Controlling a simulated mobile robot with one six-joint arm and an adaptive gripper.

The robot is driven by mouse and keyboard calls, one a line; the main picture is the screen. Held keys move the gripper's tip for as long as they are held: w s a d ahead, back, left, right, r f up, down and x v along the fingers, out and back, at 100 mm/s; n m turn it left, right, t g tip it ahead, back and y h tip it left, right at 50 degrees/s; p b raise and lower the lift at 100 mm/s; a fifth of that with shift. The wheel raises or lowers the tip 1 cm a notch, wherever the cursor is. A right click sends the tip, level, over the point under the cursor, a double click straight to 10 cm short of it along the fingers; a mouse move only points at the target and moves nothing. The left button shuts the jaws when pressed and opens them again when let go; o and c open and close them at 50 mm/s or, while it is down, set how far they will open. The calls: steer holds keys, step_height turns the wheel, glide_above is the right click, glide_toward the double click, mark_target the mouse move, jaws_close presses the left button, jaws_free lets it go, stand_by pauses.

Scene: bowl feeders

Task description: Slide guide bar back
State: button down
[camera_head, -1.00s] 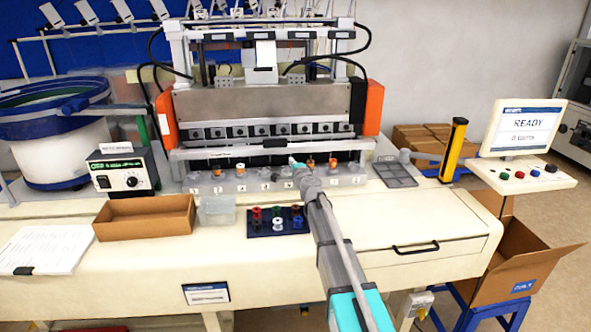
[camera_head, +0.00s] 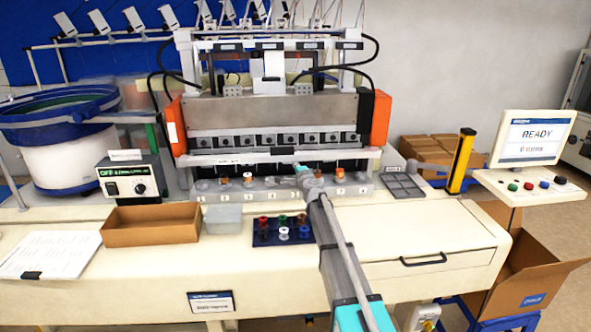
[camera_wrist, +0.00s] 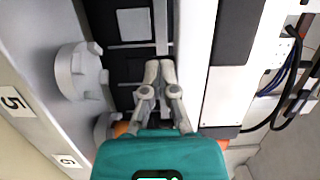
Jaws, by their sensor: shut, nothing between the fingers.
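The guide bar (camera_head: 215,160) is a long pale horizontal bar across the front of the machine, below the row of dark blocks and behind the numbered stations. In the wrist view a long white bar, apparently the guide bar (camera_wrist: 190,75), runs up the picture just right of my fingers. My gripper (camera_head: 298,167) is over the numbered row near its middle, close to the front of the bar. In the wrist view my gripper (camera_wrist: 156,72) is shut and empty, its fingertips together. Whether the fingers touch the bar cannot be told.
Small spools (camera_head: 248,179) stand on the numbered block (camera_head: 210,190). A dark tray of coloured spools (camera_head: 258,238), a clear bin (camera_head: 222,218) and a cardboard tray (camera_head: 150,228) lie in front. A yellow post (camera_head: 461,160) and a screen (camera_head: 530,137) stand right.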

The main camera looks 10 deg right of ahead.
steer(key=w, duration=0.8)
steer(key=shift+w+r, duration=0.1)
steer(key=shift+w, duration=0.05)
steer(key=s+d, duration=0.2)
steer(key=s, duration=1.2)
steer(key=shift+s+d, duration=0.2)
steer(key=shift+d, duration=0.2)
